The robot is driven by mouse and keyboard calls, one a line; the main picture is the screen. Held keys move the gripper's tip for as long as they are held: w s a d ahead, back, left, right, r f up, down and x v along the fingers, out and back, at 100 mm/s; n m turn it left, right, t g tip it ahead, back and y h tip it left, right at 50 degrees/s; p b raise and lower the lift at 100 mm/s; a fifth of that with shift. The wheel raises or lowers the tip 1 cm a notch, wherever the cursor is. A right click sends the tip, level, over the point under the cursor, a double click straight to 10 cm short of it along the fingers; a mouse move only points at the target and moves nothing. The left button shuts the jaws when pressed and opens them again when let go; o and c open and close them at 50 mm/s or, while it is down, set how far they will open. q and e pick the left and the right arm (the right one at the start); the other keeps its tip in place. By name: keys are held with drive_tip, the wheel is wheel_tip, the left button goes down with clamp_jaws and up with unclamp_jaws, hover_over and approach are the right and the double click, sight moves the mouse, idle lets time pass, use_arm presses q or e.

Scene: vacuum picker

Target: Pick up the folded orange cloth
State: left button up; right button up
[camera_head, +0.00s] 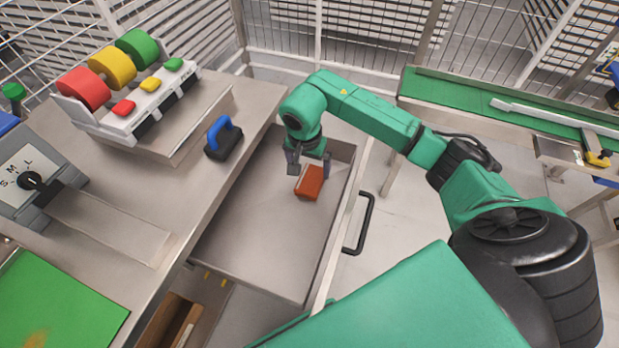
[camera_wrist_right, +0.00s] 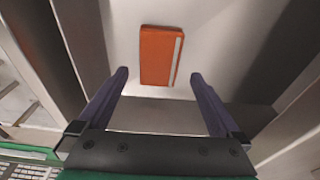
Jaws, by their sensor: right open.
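The folded orange cloth (camera_head: 309,182) lies flat on the floor of an open drawer (camera_head: 262,246), toward its far end. It also shows in the right wrist view (camera_wrist_right: 160,55), as an orange rectangle with a pale strip along its right edge. My right gripper (camera_head: 308,164) is open over the far part of the drawer, with its fingers pointing down close to the cloth. In the right wrist view the two fingers (camera_wrist_right: 165,88) are spread wide and empty, with the cloth ahead of them and apart from both. My left gripper is not in view.
The drawer's walls surround the cloth, and a black handle (camera_head: 361,224) is on its right side. A blue-handled block (camera_head: 223,138) stands on the bench left of the drawer. Red, yellow and green rolls (camera_head: 112,64) stand farther left. The drawer's near part is empty.

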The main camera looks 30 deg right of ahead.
sight(311, 178)
drive_tip(key=f, duration=0.1)
drive_tip(key=f+p, duration=0.1)
drive_tip(key=f, duration=0.3)
drive_tip(key=shift+w+d+f, duration=0.15)
drive_tip(key=shift+w+d, duration=0.05)
drive_tip(key=shift+d, duration=0.2)
drive_tip(key=shift+w+f, duration=0.1)
drive_tip(key=shift+f, duration=0.1)
drive_tip(key=c, duration=1.1)
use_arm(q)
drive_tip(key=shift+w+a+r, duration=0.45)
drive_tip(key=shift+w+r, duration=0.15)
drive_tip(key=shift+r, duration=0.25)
use_arm(e)
drive_tip(key=shift+r, duration=0.1)
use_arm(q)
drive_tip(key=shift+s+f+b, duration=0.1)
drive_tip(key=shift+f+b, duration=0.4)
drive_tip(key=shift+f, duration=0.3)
use_arm(e)
wheel_tip(311, 178, up, 20)
